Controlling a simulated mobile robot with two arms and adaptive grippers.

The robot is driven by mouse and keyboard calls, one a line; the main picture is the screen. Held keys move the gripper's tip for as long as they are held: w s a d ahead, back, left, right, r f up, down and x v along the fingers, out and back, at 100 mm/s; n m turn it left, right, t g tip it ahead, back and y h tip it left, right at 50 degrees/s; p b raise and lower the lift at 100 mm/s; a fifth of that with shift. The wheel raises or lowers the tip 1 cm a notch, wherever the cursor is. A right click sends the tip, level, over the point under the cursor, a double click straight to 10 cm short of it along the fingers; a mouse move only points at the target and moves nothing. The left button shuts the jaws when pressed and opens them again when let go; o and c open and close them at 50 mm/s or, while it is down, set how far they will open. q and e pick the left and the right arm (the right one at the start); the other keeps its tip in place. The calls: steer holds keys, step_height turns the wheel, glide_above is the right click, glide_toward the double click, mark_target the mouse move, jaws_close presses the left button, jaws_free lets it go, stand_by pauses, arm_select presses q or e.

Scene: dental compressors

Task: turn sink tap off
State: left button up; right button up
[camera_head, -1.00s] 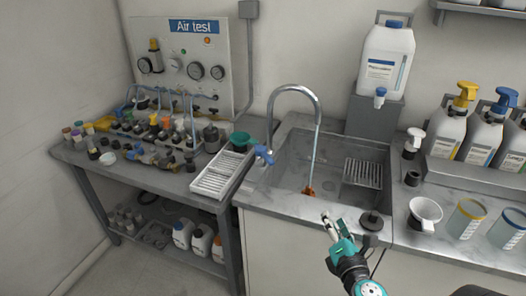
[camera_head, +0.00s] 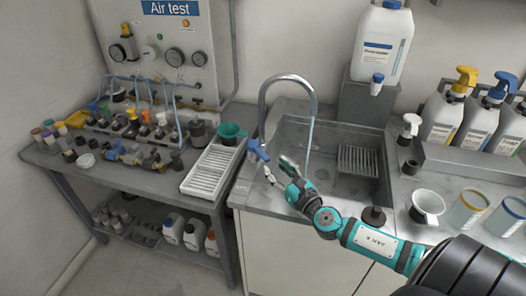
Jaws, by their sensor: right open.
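The sink tap (camera_head: 290,79) is a tall curved metal spout at the left rear of the grey sink (camera_head: 375,192). Its blue lever (camera_head: 258,150) sits at the left foot of the spout. A thin pale-blue stream (camera_head: 309,137) runs down from the spout's end into the basin. My right gripper (camera_head: 278,168) is open and empty over the sink's left edge, just below and right of the blue lever. One finger appears very near the lever; I cannot tell whether they touch. The gripper and forearm hide part of the basin. My left gripper is out of view.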

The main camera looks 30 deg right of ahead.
mark_target(268, 159)
steer(key=shift+w+d+p, duration=0.1)
steer(key=shift+w+p, duration=0.25)
steer(key=shift+w, duration=3.6)
steer(key=c, duration=0.4)
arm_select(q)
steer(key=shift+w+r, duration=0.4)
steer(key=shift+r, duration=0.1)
arm_select(e)
jaws_close()
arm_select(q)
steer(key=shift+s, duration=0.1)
